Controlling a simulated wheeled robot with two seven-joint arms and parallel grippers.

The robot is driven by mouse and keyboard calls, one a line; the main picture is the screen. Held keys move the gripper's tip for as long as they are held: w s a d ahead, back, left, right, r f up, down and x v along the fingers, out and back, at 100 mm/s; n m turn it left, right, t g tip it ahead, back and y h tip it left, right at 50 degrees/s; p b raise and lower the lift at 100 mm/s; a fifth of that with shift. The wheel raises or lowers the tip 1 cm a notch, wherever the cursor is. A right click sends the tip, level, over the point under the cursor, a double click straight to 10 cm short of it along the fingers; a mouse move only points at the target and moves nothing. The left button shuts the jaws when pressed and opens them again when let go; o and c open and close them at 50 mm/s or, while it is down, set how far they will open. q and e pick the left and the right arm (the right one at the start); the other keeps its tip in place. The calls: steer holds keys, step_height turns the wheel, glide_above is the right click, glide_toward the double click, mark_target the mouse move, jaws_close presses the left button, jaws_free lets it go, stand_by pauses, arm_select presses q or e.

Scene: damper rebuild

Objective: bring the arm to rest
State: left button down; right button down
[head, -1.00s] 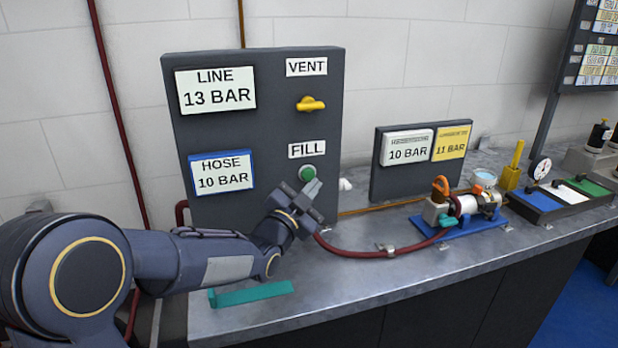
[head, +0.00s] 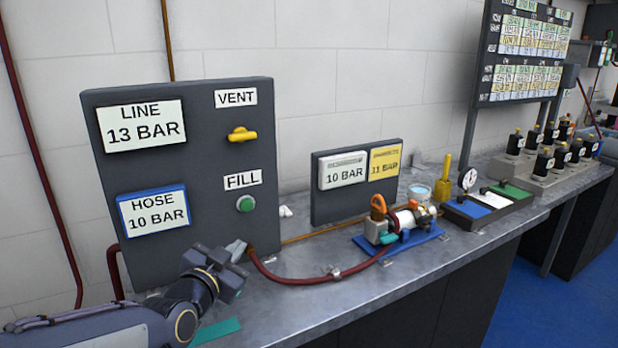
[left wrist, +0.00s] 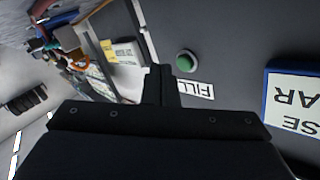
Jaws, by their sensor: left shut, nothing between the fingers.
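My left gripper (head: 236,252) is shut and empty. In the head view it is low in front of the dark grey panel (head: 200,100), below the green FILL button (head: 245,204) and apart from it. In the left wrist view the shut fingers (left wrist: 160,88) show in the middle, with the green button (left wrist: 186,61) just beyond them to the right. The panel reads LINE 13 BAR and HOSE 10 BAR, with a yellow VENT handle (head: 242,134). My right gripper is not in view.
A red hose (head: 320,280) runs along the grey bench (head: 310,310) to a damper on a blue base (head: 400,240). A smaller panel (head: 330,205) reads 10 BAR and 11 BAR. A teal bar (head: 216,331) lies near the front edge.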

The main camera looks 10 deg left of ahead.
arm_select(q)
steer(key=s+a+f+n+g, duration=0.1)
steer(key=s, duration=0.2)
steer(key=s+a+f+n+g, duration=0.1)
steer(key=s+f, duration=0.1)
steer(key=s, duration=0.1)
steer(key=s+f+n+g, duration=0.1)
steer(key=s+g, duration=0.1)
steer(key=s, duration=0.1)
steer(key=shift+s+a+f+n, duration=0.2)
steer(key=shift+s+a+n, duration=0.1)
steer(key=shift+a, duration=0.1)
steer(key=s+d+f+n+g, duration=0.1)
steer(key=s+f+n+g, duration=0.2)
steer(key=s, duration=0.7)
steer(key=s+d+f+n+g, duration=0.1)
steer(key=s+f+g, duration=0.35)
steer(key=s, duration=0.55)
step_height(320, 180, up, 13)
steer(key=p, duration=1.3)
steer(key=shift+d+h+p, duration=0.25)
steer(key=shift+h+p, duration=0.1)
steer(key=shift+h, duration=0.05)
steer(key=shift+s+t, duration=0.1)
steer(key=shift+t, duration=0.15)
